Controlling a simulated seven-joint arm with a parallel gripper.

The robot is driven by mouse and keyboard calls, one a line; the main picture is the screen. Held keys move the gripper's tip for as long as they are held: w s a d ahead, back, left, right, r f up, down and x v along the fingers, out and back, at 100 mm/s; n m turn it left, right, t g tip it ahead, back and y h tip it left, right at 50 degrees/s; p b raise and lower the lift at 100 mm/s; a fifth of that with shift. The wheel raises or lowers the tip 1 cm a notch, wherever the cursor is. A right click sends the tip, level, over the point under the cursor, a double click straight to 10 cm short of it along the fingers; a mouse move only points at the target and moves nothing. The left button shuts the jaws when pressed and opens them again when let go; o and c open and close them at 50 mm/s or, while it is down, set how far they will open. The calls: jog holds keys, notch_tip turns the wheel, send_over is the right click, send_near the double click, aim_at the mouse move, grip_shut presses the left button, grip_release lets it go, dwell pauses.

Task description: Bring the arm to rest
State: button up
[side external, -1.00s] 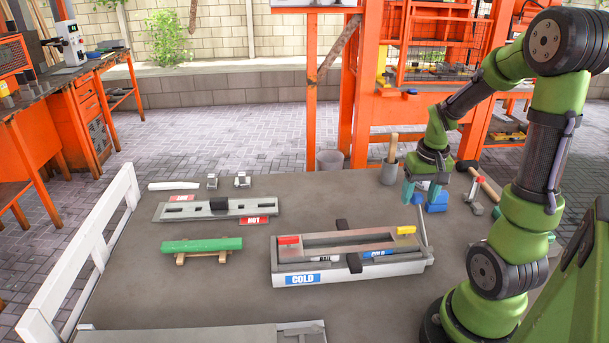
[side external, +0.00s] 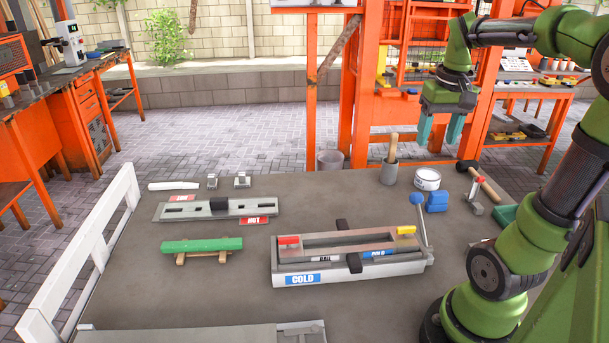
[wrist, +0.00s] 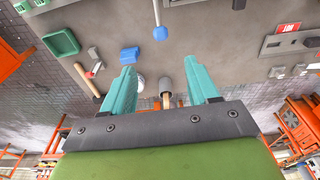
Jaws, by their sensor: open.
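My gripper (side external: 440,132) is in the air above the back right of the table, clear of everything below it. Its two teal fingers are apart with nothing between them; they also show spread in the wrist view (wrist: 165,90). Beneath and near it on the table stand a grey cup with a wooden handle (side external: 390,170), a round white tin (side external: 427,179) and a blue block (side external: 437,201). In the wrist view the blue block (wrist: 130,55) lies beyond the left finger.
A white mould marked COLD (side external: 350,268) with a blue-knobbed lever (side external: 417,198) stands mid-table. A grey HOT plate (side external: 215,209) and a green bar on a wooden stand (side external: 202,245) are at left. A mallet (side external: 485,180) and red-topped clamp (side external: 478,190) lie at right. An orange rack rises behind.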

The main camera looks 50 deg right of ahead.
jog(key=shift+d, duration=0.1)
jog(key=w+a+f+n+t+y, duration=0.1)
jog(key=w+a+n+t, duration=0.1)
jog(key=a, duration=1)
jog(key=w+a+f+n+t+y, duration=0.1)
jog(key=a+n+t+y, duration=0.1)
jog(key=a, duration=1)
jog(key=shift+w+f+n+t, duration=0.3)
jog(key=shift+w+n+t, duration=0.15)
jog(key=shift+t, duration=0.65)
